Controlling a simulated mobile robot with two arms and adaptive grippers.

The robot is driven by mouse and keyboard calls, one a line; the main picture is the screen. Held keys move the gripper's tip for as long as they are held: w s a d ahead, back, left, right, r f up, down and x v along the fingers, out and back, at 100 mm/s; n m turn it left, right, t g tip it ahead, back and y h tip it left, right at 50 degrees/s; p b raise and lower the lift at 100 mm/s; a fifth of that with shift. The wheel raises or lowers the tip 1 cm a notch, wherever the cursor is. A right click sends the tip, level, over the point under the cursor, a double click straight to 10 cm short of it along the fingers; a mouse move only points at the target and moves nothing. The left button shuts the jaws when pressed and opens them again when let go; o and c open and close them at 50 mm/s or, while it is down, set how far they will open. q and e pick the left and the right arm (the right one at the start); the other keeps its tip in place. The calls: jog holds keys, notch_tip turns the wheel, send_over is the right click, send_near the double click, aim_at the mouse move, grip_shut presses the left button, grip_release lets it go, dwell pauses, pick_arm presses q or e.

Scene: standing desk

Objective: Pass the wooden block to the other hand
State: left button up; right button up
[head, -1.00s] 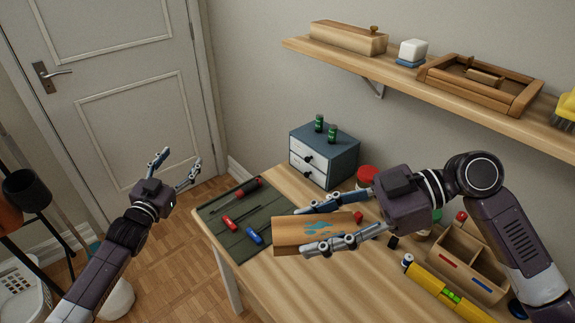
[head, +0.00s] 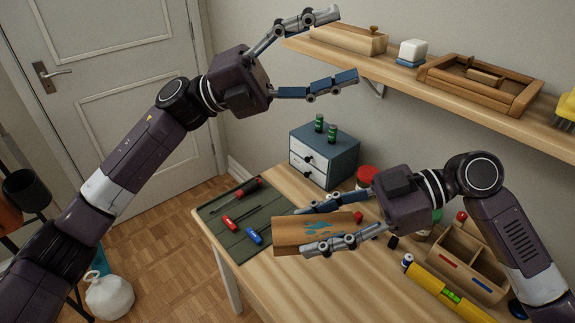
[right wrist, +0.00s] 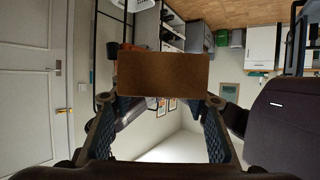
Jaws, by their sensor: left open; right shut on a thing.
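The wooden block (head: 285,236) is a flat tan piece with blue paint marks on its upper face. My right gripper (head: 303,229) is shut on it, with its fingers along two sides, and appears to hold it above the desk. The block (right wrist: 163,74) also shows between the fingers in the right wrist view, as a plain brown face. My left gripper (head: 346,46) is open and empty, high above the block and close to the shelf in the head view. Its fingers point right.
The wall shelf (head: 420,82) carries a wooden box (head: 347,38), a tray (head: 478,88) and a yellow brush. On the desk (head: 345,285) are a drawer unit (head: 325,155), a green mat (head: 215,212) with screwdrivers, a wooden organizer (head: 462,258) and a yellow level (head: 445,298).

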pick_arm(q)
jog(key=s+d+f+m+g+y, duration=0.2)
jog(key=s+d+m+g+y, duration=0.25)
jog(key=s+m, duration=0.35)
jog(key=m+t+y, duration=0.5)
jog(key=t+y, duration=0.3)
jog(key=y, duration=1)
send_near(288, 229)
jog(key=shift+h, duration=0.25)
jog(key=f, duration=0.9)
jog(key=shift+s+a+f, duration=0.15)
jog(key=shift+a, duration=0.1)
jog(key=c, duration=1.3)
jog(key=shift+c, duration=0.2)
pick_arm(e)
jog(key=o, duration=1.3)
